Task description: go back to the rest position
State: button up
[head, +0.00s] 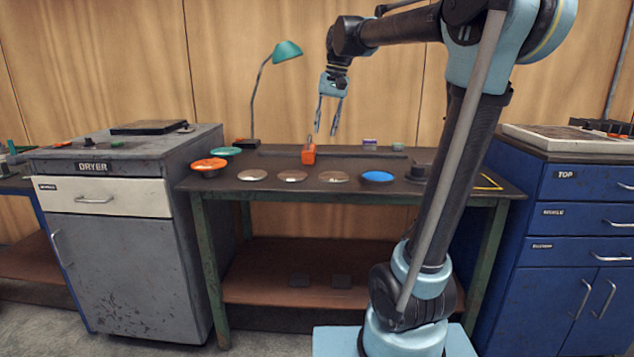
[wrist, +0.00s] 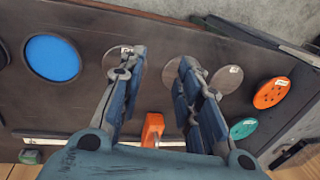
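My gripper (head: 328,115) hangs from the raised arm above the back of the workbench (head: 420,187), fingers pointing down. In the wrist view my gripper (wrist: 158,80) has its two fingers apart with nothing between the tips. An orange block-like thing with a grey loop on top (head: 309,154) stands on the bench below and left of the fingers. The orange thing also shows in the wrist view (wrist: 152,130), beyond the gap between the fingers. The fingers do not touch it.
A row of discs lies along the bench, with a blue disc (head: 377,176) at the right and an orange flange (head: 208,165) at the left. A green lamp (head: 286,51) stands behind. The grey dryer cabinet (head: 120,250) is left, blue drawers (head: 580,215) right.

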jog(key=s+d+f, duration=0.5)
jog(key=s+f, duration=0.3)
jog(key=f, duration=0.2)
jog(key=s+d+f+t+h, duration=0.1)
jog(key=s+d+f, duration=0.4)
jog(key=s+f, duration=0.4)
jog(key=s+d+f+h, duration=0.1)
jog(key=s+d+f, duration=0.5)
jog(key=s+f, duration=0.3)
notch_tip(320, 180, down, 3)
jog(key=shift+f+n+t, duration=0.1)
jog(key=shift+n+t, duration=0.3)
jog(key=shift+d, duration=0.1)
jog(key=shift+w+f, duration=0.15)
jog(key=shift+w, duration=0.3)
dwell(0.3)
